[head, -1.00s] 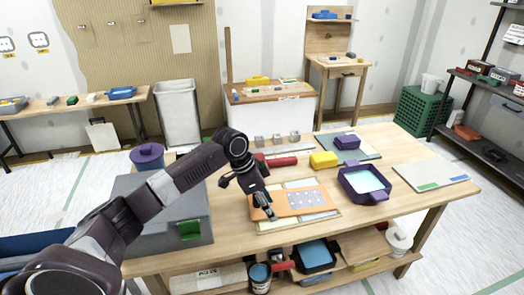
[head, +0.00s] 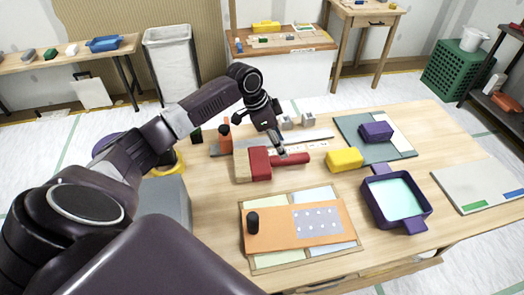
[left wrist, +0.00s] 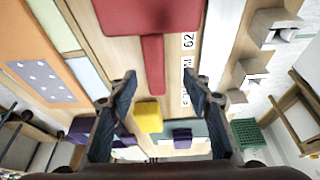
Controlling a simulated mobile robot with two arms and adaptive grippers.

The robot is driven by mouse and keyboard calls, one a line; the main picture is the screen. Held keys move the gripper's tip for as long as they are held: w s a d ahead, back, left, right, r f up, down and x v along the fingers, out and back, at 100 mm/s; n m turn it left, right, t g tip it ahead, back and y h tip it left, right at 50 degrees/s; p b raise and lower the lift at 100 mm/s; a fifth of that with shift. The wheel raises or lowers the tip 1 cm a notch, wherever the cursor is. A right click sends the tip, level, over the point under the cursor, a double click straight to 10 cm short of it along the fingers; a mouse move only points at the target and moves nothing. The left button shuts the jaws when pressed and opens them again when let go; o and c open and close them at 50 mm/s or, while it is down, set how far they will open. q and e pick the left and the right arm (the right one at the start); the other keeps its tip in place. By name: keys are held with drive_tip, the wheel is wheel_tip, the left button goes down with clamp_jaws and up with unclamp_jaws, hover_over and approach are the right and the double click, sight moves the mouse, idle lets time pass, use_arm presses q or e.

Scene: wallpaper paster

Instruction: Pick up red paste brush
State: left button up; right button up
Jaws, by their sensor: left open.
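The red paste brush (head: 260,164) lies on the wooden table, its pale bristle end to the left and its red handle pointing right. My left gripper (head: 281,152) is open and hangs just over the handle. In the left wrist view the brush's red handle (left wrist: 154,62) lines up between the spread fingertips of my left gripper (left wrist: 162,88), with its wide red head farther off at the top. Nothing is between the fingers, and I cannot tell the exact height above the handle. My right gripper is not in view.
A yellow block (head: 344,159) stands just right of the handle's end. A ruler strip and small grey blocks (head: 308,119) lie behind the brush. An orange board (head: 272,236) is in front, and a purple tray (head: 374,210) stands to the right.

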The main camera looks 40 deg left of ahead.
use_arm(q)
drive_tip(key=shift+d+f, duration=0.5)
drive_tip(key=shift+f, duration=0.3)
drive_tip(key=p+x, duration=0.1)
drive_tip(key=x, duration=0.2)
drive_tip(key=shift+w+d+f, duration=0.15)
drive_tip(key=shift+d+f, duration=0.15)
drive_tip(key=shift+w+d+f, duration=0.1)
drive_tip(key=shift+w+f, duration=0.05)
drive_tip(key=shift+f, duration=0.3)
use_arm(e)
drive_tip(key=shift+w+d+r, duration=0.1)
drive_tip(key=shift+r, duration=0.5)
use_arm(q)
drive_tip(key=c, duration=0.5)
clamp_jaws()
drive_tip(key=shift+r, duration=0.1)
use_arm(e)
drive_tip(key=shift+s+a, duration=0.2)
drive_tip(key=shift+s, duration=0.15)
